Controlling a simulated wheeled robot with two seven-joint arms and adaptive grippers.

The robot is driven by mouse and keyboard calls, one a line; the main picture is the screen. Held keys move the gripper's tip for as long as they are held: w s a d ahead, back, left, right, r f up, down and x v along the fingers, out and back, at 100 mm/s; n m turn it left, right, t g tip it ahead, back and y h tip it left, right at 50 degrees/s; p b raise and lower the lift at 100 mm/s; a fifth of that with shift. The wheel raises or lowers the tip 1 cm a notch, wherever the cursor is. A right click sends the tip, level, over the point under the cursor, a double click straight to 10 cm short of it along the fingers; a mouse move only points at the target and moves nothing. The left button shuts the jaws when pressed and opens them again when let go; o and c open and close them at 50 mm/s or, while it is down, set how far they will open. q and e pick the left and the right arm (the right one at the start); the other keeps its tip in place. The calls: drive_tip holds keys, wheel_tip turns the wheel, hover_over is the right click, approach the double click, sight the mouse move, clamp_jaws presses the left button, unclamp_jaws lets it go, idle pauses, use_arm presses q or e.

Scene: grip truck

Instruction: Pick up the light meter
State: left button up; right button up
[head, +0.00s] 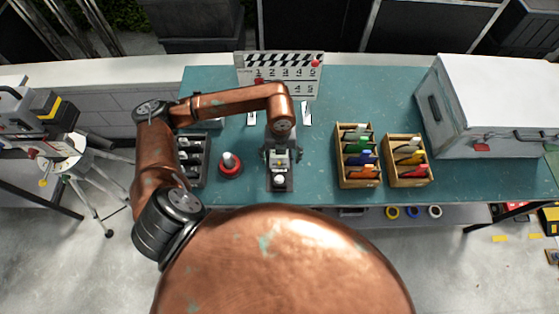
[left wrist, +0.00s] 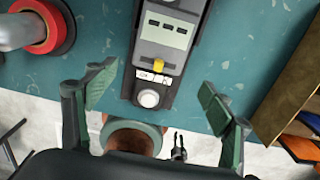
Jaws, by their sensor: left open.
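The light meter (head: 280,163) is a small grey device with a pale display, a yellow switch and a white dome. It lies on the teal table near the front edge, apparently on a dark base. In the left wrist view the light meter (left wrist: 164,42) is at the top middle, its white dome towards the gripper. My left gripper (head: 281,156) is over it, arm reaching from the left. In the left wrist view my left gripper (left wrist: 157,95) is open and empty, one finger on each side of the dome end. My right gripper is not in view.
A red-ringed round object (head: 230,165) stands close left, beside a dark compartment tray (head: 193,160). Two wooden boxes (head: 357,157) with coloured items stand right. A clapperboard (head: 281,73) is behind. A large grey case (head: 490,105) fills the right end. Bare table lies between meter and wooden boxes.

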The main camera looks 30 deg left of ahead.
sight(279, 167)
use_arm(q)
drive_tip(key=f, duration=0.5)
drive_tip(key=shift+s+a+f+p, duration=0.2)
drive_tip(key=shift+f+p, duration=0.1)
drive_tip(key=shift+f, duration=0.1)
drive_tip(key=shift+d, duration=0.1)
drive_tip(key=shift+c, duration=0.3)
drive_tip(key=c, duration=1.5)
